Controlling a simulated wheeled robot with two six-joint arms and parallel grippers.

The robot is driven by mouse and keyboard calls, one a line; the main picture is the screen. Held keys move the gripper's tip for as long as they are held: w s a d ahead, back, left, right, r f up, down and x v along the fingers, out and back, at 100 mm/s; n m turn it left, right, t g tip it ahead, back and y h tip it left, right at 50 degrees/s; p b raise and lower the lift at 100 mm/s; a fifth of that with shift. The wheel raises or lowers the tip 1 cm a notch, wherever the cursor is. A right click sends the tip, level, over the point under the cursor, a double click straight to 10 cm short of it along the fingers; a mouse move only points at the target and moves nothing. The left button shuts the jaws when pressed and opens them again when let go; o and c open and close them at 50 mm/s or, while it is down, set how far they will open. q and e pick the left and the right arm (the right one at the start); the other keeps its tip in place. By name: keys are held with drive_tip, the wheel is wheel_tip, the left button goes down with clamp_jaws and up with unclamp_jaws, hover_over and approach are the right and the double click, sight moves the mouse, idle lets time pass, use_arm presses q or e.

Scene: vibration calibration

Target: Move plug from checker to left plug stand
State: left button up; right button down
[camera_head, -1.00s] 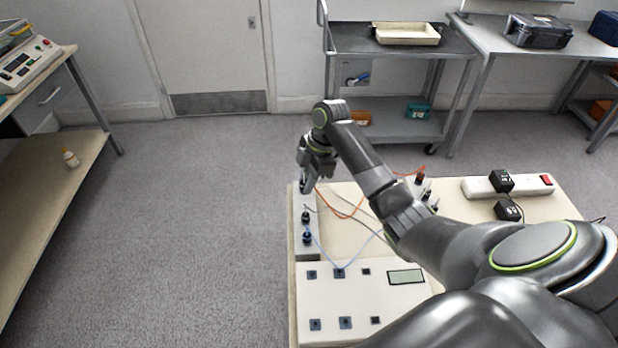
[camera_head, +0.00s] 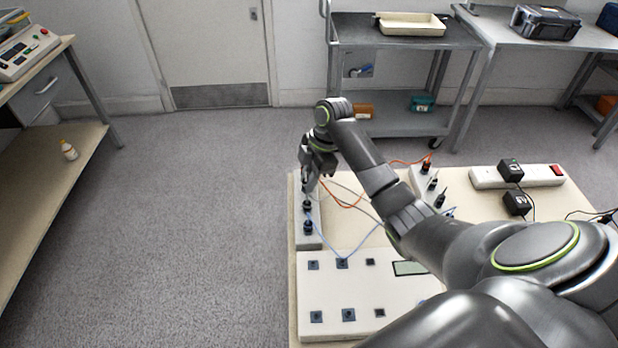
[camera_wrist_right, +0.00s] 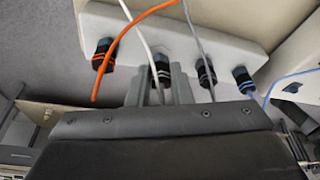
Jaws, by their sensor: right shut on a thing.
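The left plug stand (camera_head: 311,241) is a pale block at the left edge of the bench, holding dark plugs in a row. My right gripper (camera_head: 306,188) points down at its far end. In the right wrist view the gripper (camera_wrist_right: 160,92) is shut on a plug with a white cable (camera_wrist_right: 162,73), which sits at the stand. Beside it stand an orange-banded plug (camera_wrist_right: 103,54), a grey-cabled plug (camera_wrist_right: 206,73) and a blue-banded plug (camera_wrist_right: 243,79). Whether the held plug is fully seated is unclear. The checker (camera_head: 330,290) is the white box in front, with several square sockets. My left gripper is out of view.
Another plug stand (camera_head: 419,184) with dark plugs is partly behind my right arm. A white power strip (camera_head: 540,176) and black adapters (camera_head: 516,203) lie at the bench's right. Loose orange, white and blue cables cross the bench. Floor left of the bench is clear.

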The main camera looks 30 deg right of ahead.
drive_tip(key=shift+m+p, duration=0.4)
drive_tip(key=shift+p, duration=0.15)
drive_tip(key=shift+a+f+m+p, duration=0.1)
drive_tip(key=shift+f+m+p, duration=0.15)
drive_tip(key=shift+p, duration=0.2)
drive_tip(key=shift+m+t+p, duration=0.25)
drive_tip(key=shift+t+p, duration=0.05)
drive_tip(key=shift+s+m+p, duration=0.1)
drive_tip(key=shift+m+p, duration=0.5)
drive_tip(key=shift+p, duration=0.5)
drive_tip(key=shift+p, duration=0.4)
drive_tip(key=shift+f+p, duration=0.35)
drive_tip(key=shift+p, duration=0.15)
idle(1.4)
